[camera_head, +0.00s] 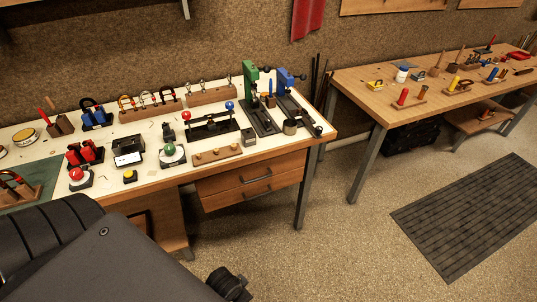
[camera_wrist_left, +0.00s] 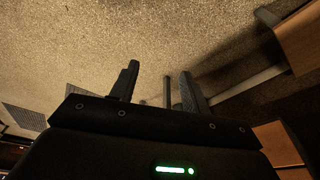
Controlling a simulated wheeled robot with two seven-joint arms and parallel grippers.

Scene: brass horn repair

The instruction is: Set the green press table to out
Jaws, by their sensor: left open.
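The green press (camera_head: 250,81) stands near the right end of the left workbench, beside a blue press (camera_head: 285,77). A dark flat base (camera_head: 259,122) runs forward from under the green press; whether its table is in or out is too small to tell. My left gripper (camera_wrist_left: 160,72) is open in the left wrist view. It points over speckled floor, with no press between its fingers. A thin upright bar shows between the fingers, and I cannot tell what it is. My left arm fills the lower left of the head view. My right gripper is not in view.
The left workbench (camera_head: 320,137) is crowded with horn tools. A black rack with red and blue knobs (camera_head: 210,126) stands left of the green press, and a wooden strip (camera_head: 217,155) lies in front. A second bench (camera_head: 350,84) stands right. Floor between them is clear.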

